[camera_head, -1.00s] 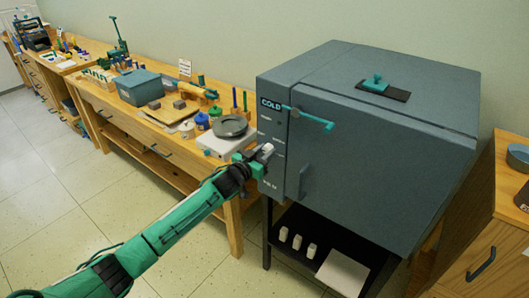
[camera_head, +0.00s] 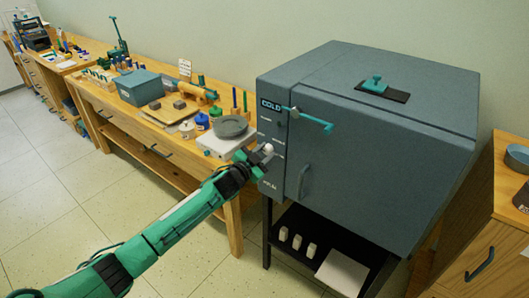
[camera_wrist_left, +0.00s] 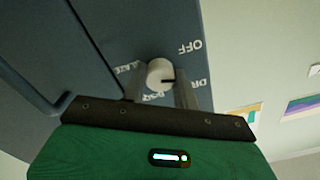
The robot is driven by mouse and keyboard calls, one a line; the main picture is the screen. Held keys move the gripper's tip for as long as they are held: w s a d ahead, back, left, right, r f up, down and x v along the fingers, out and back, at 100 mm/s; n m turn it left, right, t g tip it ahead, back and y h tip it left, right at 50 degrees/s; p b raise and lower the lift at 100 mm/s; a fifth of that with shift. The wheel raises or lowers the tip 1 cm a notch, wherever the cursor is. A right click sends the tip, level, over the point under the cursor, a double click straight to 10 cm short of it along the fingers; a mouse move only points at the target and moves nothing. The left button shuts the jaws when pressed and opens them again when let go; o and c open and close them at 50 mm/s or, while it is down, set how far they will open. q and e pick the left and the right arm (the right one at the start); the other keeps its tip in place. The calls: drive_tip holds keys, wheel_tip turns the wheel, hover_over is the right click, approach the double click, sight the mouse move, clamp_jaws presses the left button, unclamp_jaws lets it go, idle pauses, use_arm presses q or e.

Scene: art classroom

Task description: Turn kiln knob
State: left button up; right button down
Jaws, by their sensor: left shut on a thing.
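The kiln (camera_head: 390,150) is a large grey-blue box with a panel on its left front edge. Its round white knob (camera_wrist_left: 159,73) sits between the fingers of my left gripper (camera_wrist_left: 160,88), which is shut on it. A dark mark on the knob points right in the wrist view, toward the label starting "DR". The "OFF" label is above that, and other labels are partly hidden by the fingers. In the head view the left gripper (camera_head: 263,154) is at the panel, with the white knob (camera_head: 268,149) just showing. My right gripper is not in view.
A teal door latch (camera_head: 315,121) and a door handle (camera_head: 302,182) are right of the knob. A display (camera_head: 270,104) reads "COLD".

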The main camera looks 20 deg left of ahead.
use_arm(q)
drive_tip(key=m, duration=0.3)
drive_tip(key=shift+m, duration=2)
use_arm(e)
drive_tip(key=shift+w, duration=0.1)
use_arm(q)
drive_tip(key=shift+f, duration=0.1)
drive_tip(key=o, duration=1)
drive_tip(key=b+v, duration=0.2)
drive_tip(key=v, duration=1.1)
drive_tip(key=shift+s+a, duration=0.1)
drive_tip(key=shift+s, duration=0.3)
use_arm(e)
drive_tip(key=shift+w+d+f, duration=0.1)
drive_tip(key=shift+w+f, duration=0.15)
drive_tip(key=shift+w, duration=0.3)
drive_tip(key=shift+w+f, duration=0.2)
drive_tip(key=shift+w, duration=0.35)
